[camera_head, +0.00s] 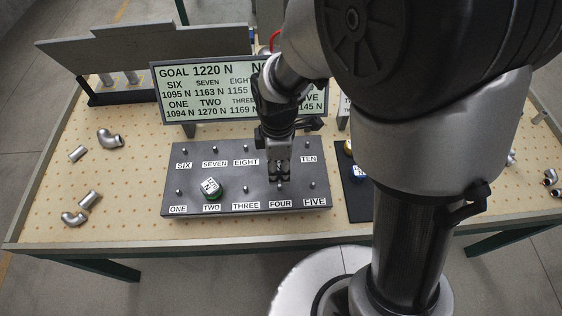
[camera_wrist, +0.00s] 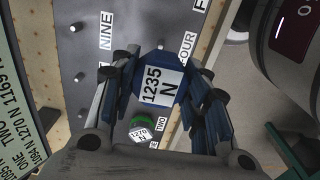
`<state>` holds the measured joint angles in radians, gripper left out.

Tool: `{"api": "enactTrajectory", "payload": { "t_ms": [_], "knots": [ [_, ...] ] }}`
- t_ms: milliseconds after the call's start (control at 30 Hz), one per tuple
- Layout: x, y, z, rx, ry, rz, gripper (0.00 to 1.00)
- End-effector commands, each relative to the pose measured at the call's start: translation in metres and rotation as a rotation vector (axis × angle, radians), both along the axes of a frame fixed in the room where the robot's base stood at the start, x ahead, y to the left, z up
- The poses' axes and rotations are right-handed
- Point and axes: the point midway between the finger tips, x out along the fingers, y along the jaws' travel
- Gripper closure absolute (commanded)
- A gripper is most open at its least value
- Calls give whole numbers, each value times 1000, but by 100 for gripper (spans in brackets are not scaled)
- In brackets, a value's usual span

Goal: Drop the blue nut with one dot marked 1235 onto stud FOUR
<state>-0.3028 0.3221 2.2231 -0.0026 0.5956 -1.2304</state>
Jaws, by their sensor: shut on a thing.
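My gripper (camera_head: 279,181) is shut on a blue nut (camera_wrist: 161,79) with a white label reading 1235 N. The wrist view shows the nut between the two fingers; its dots cannot be made out. In the head view the gripper points down over the dark board (camera_head: 180,208), just above the FOUR label (camera_head: 280,203). The nut is mostly hidden there by the fingers. In the wrist view the FOUR label (camera_wrist: 187,48) lies up and right of the nut. Whether the nut touches stud FOUR cannot be told.
A green nut (camera_head: 210,188) with a white label sits at stud TWO. The display panel (camera_head: 205,92) stands behind the board, reading GOAL 1220 N. Loose pipe pieces (camera_head: 110,138) lie at the left. A dark mat with other nuts is partly hidden by my arm.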

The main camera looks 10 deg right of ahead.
Motion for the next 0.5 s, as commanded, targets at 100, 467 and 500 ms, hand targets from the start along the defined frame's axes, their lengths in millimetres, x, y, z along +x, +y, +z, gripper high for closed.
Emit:
{"api": "enactTrajectory", "payload": {
  "t_ms": [100,467,500],
  "knots": [
    [0,0,0,0,0,1,85],
    [0,0,-1,0,0,1,85],
    [0,0,-3,0,0,1,85]
  ]
}}
